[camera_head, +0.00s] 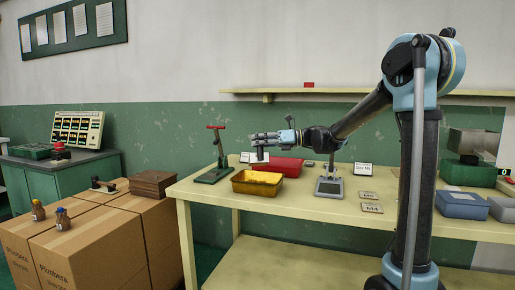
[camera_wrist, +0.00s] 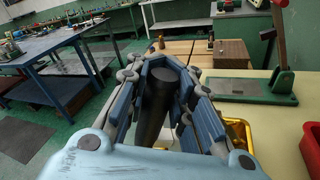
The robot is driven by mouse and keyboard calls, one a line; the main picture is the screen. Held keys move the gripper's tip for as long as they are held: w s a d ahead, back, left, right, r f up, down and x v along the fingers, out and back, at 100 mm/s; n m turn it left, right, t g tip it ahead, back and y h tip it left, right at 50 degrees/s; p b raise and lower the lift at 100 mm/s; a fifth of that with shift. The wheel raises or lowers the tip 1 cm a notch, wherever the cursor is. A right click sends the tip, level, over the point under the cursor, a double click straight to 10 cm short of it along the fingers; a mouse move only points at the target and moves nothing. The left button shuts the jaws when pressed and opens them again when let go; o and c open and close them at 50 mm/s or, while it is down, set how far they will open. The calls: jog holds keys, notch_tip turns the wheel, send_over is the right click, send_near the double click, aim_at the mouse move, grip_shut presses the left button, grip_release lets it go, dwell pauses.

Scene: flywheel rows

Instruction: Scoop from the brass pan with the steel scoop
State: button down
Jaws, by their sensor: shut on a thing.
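My gripper (camera_head: 264,142) is raised above the back edge of the yellow tray. In the wrist view its blue fingers (camera_wrist: 160,85) are closed around a dark upright cylinder (camera_wrist: 158,95), which looks like the handle of the scoop. The dark handle also shows below the fingers in the head view (camera_head: 260,153); no steel bowl of the scoop can be made out. The yellow, brass-coloured tray (camera_head: 257,187), which I take for the brass pan, stands on the bench below. Part of it shows in the wrist view (camera_wrist: 238,130); its contents are unclear.
A red tray (camera_head: 287,167) stands behind the yellow one. A green-based tool with a red handle (camera_head: 214,174) stands to the left, and a small scale-like device (camera_head: 329,186) to the right. Flat cards (camera_head: 371,208) lie farther right. The bench's (camera_head: 300,204) front strip is clear.

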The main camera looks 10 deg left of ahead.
jog(key=shift+s+d+f+n+y, duration=0.15)
jog(key=shift+s+d+f+n, duration=0.25)
jog(key=shift+s+n, duration=0.45)
jog(key=shift+s+d+f+n+y, duration=0.1)
jog(key=shift+s+d+f+n, duration=0.1)
jog(key=shift+s+f+n, duration=0.6)
jog(key=shift+s+d+f+n+y, duration=0.25)
jog(key=shift+s+n, duration=0.4)
jog(key=shift+n, duration=0.4)
